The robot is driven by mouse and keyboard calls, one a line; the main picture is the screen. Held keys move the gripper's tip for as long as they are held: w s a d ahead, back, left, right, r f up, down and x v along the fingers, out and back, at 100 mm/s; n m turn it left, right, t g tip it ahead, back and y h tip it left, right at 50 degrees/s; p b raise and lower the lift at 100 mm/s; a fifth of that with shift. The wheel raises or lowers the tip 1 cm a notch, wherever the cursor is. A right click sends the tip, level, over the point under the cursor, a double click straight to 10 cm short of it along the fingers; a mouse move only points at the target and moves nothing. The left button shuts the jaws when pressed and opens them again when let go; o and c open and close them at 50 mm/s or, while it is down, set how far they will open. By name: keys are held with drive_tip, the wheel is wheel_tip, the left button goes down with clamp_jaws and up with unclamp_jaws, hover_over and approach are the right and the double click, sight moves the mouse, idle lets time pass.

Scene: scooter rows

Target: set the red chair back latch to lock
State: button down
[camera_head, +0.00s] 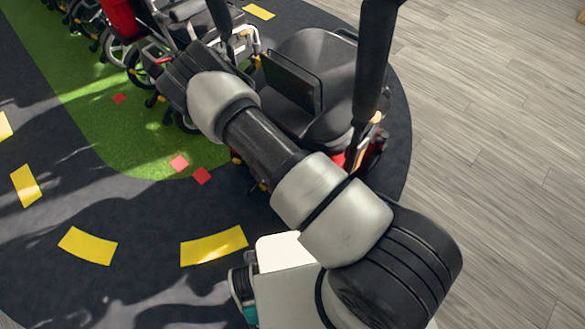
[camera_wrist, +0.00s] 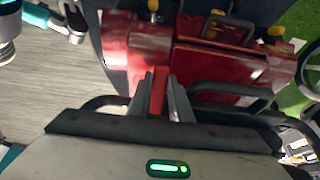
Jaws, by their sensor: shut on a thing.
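In the wrist view my gripper (camera_wrist: 164,82) points at a glossy red body (camera_wrist: 215,62) of the scooter. Its two grey fingers stand either side of a narrow red piece (camera_wrist: 158,92) and are shut on it. This piece looks like the red chair back latch, but its lock setting cannot be read. In the head view the scooter's black seat (camera_head: 330,120) shows behind my arm, with a little red at its lower side. My gripper and the latch are hidden there.
Black bent bars (camera_wrist: 232,92) lie close to the right of my fingers. More wheeled chairs (camera_head: 125,45) stand at the upper left on a green strip (camera_head: 120,125). Yellow marks (camera_head: 213,245) lie on the dark floor. The wood floor (camera_head: 490,130) at right is clear.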

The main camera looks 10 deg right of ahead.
drive_tip(key=shift+r, duration=0.1)
drive_tip(key=shift+w+d+r+g+y, duration=0.15)
drive_tip(key=shift+r+g+y, duration=0.45)
drive_tip(key=shift+y, duration=0.4)
drive_tip(key=shift+w+d+r+g+y+b, duration=0.1)
drive_tip(key=shift+r+g+y+b, duration=0.1)
drive_tip(key=shift+r+g+y, duration=0.4)
drive_tip(key=shift+d+r+g+y+b, duration=0.15)
drive_tip(key=shift+g+y, duration=0.25)
drive_tip(key=shift+y, duration=0.5)
drive_tip(key=shift+r, duration=0.1)
drive_tip(key=c, duration=1.6)
unclamp_jaws()
drive_tip(key=r+p, duration=0.1)
drive_tip(key=r, duration=0.4)
drive_tip(key=w+d+r+p, duration=0.1)
drive_tip(key=r+p, duration=0.1)
drive_tip(key=r, duration=0.4)
drive_tip(key=d+r+p, duration=0.1)
drive_tip(key=r, duration=0.5)
drive_tip(key=shift+w+r, duration=0.1)
drive_tip(key=shift+w, duration=0.15)
